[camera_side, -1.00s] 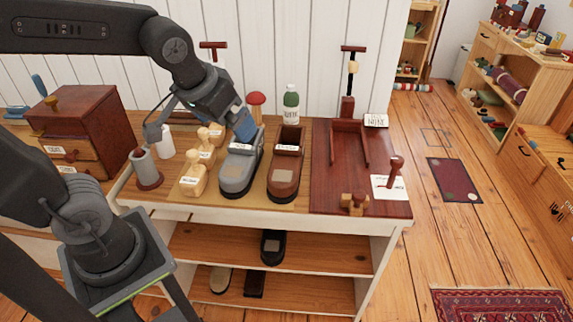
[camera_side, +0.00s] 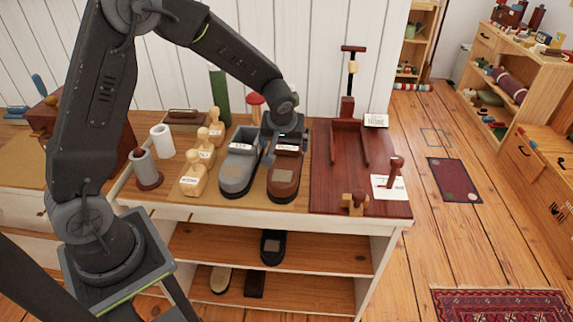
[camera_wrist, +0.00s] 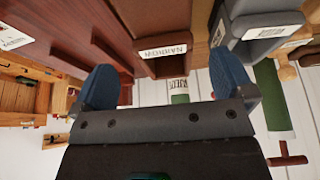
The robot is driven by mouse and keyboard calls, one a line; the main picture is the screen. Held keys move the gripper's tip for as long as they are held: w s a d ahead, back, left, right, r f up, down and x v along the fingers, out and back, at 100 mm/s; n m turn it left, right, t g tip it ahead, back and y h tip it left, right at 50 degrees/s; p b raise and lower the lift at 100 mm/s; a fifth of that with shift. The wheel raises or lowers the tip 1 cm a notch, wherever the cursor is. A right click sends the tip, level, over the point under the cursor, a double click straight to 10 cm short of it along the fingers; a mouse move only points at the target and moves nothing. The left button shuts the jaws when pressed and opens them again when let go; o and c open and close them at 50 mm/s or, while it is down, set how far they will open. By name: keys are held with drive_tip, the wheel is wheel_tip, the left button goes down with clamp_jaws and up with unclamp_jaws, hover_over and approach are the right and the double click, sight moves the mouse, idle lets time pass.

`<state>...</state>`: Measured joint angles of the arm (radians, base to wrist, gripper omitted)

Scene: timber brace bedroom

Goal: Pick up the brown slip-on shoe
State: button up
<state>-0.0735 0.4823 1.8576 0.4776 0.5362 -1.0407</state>
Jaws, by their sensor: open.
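The brown slip-on shoe (camera_side: 284,182) stands on the workbench top, to the right of a grey shoe (camera_side: 237,178). A white label lies across it. My gripper (camera_side: 285,133) is over its far, back end in the side view, and the fingertips are hard to make out there. In the wrist view my gripper (camera_wrist: 166,82) is open, with blue fingers set wide apart. The labelled end of the brown shoe (camera_wrist: 160,67) shows between them, and nothing is held. Whether a finger touches the shoe cannot be told. The grey shoe (camera_wrist: 262,32) is close by the right finger.
Several pale wooden forms (camera_side: 193,182) stand left of the grey shoe. A dark red board (camera_side: 335,190) with a raised frame and a stamp (camera_side: 396,170) lies to the right. A tall green object (camera_side: 218,95) stands behind.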

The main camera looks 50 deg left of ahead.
sight(287, 158)
drive_tip(key=x, duration=0.9)
drive_tip(key=shift+f, duration=0.3)
drive_tip(key=shift+c, duration=0.5)
drive_tip(key=c, duration=0.8)
drive_tip(key=shift+r, duration=0.1)
